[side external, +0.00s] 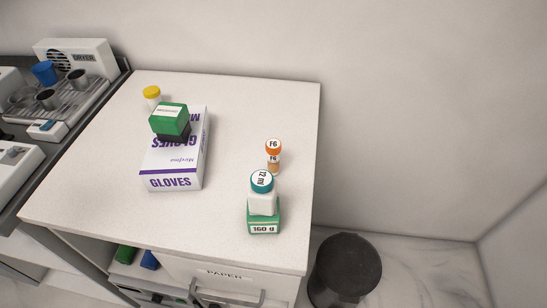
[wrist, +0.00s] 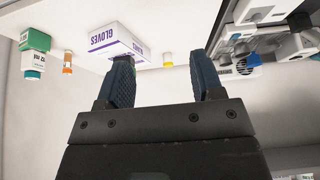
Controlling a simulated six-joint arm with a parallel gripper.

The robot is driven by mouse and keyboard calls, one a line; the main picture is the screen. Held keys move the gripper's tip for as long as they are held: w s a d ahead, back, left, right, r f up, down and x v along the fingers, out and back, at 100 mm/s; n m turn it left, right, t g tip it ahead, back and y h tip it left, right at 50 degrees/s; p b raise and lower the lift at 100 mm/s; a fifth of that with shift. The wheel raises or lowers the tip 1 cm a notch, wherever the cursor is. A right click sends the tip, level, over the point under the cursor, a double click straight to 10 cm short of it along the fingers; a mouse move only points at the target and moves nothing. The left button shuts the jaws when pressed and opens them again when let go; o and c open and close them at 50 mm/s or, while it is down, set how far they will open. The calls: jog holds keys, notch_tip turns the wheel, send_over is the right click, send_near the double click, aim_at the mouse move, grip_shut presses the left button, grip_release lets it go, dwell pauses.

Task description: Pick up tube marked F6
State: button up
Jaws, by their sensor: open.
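The tube marked F6 (side external: 273,157) has an orange cap and stands upright on the white table, right of the glove box. A white bottle with a teal cap (side external: 262,193) stands close in front of it. In the wrist view the tube (wrist: 67,62) shows small and upside down at the left, between the bottle and the glove box. My gripper (wrist: 162,62) is open and empty in the wrist view, with two dark blue fingers apart. It is well away from the tube. My gripper does not show in the side view.
A glove box (side external: 172,181) carries a green and black block (side external: 169,121). A yellow-capped container (side external: 152,97) stands behind it. A green 160 g block (side external: 264,221) is at the teal-capped bottle's foot. A dryer and cups stand on the left counter. The table's front left is clear.

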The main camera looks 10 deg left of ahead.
jog(key=w+d+r+m, duration=0.2)
jog(key=w+d+r, duration=0.1)
jog(key=w, duration=0.2)
jog(key=m+g+h, duration=0.3)
jog(key=m, duration=0.5)
send_over(269, 145)
jog(key=s+a, duration=0.3)
jog(key=s, duration=0.1)
notch_tip(269, 145, down, 5)
jog(key=x, duration=0.8)
jog(key=shift+w+d, duration=0.1)
jog(key=shift+w, duration=0.2)
jog(key=shift+w+x, duration=0.2)
jog(key=shift+x, duration=1.3)
jog(key=shift+w+x, duration=0.2)
jog(key=shift+x, duration=1.3)
jog(key=shift+r, duration=0.15)
jog(key=c, duration=1)
